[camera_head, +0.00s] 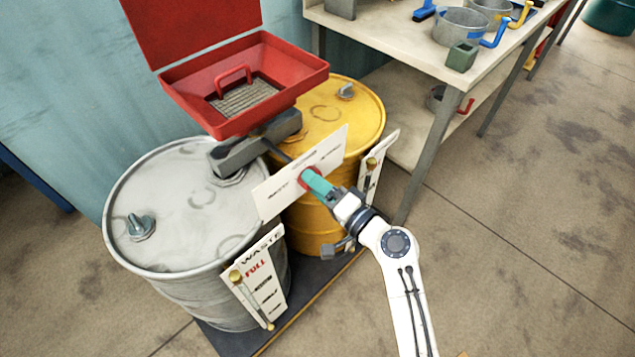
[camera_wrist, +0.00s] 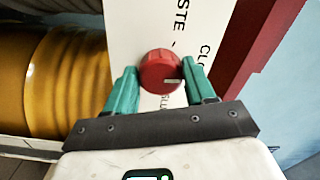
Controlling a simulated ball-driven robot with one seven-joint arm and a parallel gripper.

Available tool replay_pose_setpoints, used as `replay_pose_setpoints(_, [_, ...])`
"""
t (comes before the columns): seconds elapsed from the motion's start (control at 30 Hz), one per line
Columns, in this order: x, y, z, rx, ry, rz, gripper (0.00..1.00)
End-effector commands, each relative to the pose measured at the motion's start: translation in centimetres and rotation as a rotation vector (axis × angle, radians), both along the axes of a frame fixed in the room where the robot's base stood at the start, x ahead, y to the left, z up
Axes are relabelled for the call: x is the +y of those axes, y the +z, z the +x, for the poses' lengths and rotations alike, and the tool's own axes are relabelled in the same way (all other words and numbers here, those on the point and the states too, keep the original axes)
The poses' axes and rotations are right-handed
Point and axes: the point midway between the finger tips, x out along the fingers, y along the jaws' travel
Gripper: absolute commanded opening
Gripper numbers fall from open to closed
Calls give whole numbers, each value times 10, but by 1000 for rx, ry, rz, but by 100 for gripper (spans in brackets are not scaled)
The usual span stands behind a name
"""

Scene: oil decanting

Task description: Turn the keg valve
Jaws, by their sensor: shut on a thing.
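In the wrist view the plate (camera_wrist: 190,20) stands behind the knob, and parts of "WASTE" and "CLOSED" look readable, though cut off. My gripper (camera_wrist: 162,85) has teal fingers, one on each side of the knob, shut on it. In the head view the gripper (camera_head: 316,182) hides most of the knob.
A red open-lidded funnel box (camera_head: 300,75) with a grate sits above the drums. A "WASTE FULL" gauge board (camera_head: 262,262) stands before the grey drum. A workbench (camera_head: 395,32) with metal pots (camera_head: 461,27) is at the upper right. The floor at right is clear.

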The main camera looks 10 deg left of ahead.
Motion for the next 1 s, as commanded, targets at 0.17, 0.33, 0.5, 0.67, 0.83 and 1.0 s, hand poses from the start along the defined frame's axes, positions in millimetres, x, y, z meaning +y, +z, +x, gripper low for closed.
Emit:
replay_pose_setpoints(0.17, [-1,0,0,54,-2,41,24])
replay_pose_setpoints(0.33, [-1,0,0,80,-2,60,24])
replay_pose_setpoints(0.5, [-1,-1,0,86,-2,65,24])
replay_pose_setpoints(0.67, [-1,-1,0,87,-3,65,24])
replay_pose_setpoints(0.83, [-1,-1,0,87,-3,65,59])
replay_pose_setpoints(1.0, [-1,0,0,86,-2,65,75])
